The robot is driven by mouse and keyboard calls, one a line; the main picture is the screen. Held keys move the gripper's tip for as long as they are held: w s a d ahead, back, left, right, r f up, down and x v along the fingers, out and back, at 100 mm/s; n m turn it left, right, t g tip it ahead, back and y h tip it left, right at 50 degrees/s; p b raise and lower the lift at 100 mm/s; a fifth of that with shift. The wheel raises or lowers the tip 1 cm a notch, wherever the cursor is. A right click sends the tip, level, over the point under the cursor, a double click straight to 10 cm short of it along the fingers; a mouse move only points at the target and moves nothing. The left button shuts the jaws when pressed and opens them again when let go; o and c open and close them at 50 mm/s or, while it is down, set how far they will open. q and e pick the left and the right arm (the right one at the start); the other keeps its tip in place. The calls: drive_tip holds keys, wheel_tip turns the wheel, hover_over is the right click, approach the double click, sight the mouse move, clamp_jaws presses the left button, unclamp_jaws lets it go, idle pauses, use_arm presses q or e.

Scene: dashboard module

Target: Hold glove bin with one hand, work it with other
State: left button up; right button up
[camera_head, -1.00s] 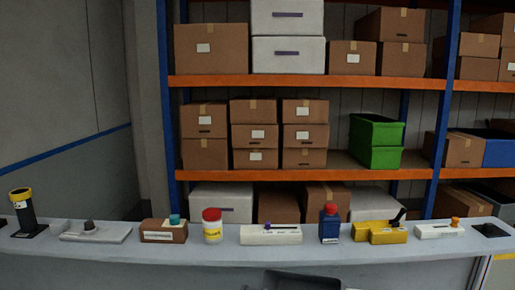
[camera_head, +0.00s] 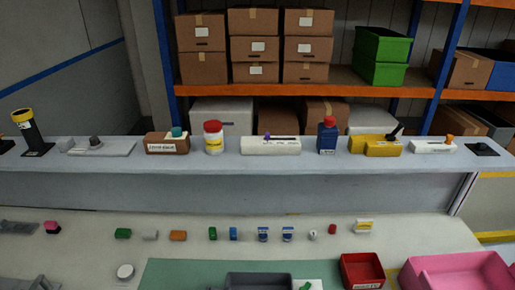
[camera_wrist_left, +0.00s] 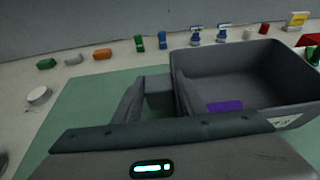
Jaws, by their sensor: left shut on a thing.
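A dark grey open bin, which I take to be the glove bin (camera_wrist_left: 285,82), stands on the green mat (camera_wrist_left: 75,110) in the left wrist view. A flat purple piece (camera_wrist_left: 225,106) shows inside it, and a white label is at its near right corner. My left gripper (camera_wrist_left: 158,95) is shut on a grey tab at the bin's left side. In the head view, only the bin's far part (camera_head: 258,277) shows at the bottom edge. My left gripper is out of the head view, and my right gripper is in neither view.
A red bin (camera_head: 361,271) and a pink bin (camera_head: 460,274) stand to the right. Several small coloured blocks line the table behind the mat. A white round piece (camera_head: 125,271) lies left. A grey ledge (camera_head: 215,155) with several devices runs behind.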

use_arm(q)
drive_tip(key=shift+s+a+f, duration=0.3)
drive_tip(key=shift+s+f, duration=0.45)
drive_tip(key=shift+f, duration=0.05)
drive_tip(key=shift+g, duration=0.3)
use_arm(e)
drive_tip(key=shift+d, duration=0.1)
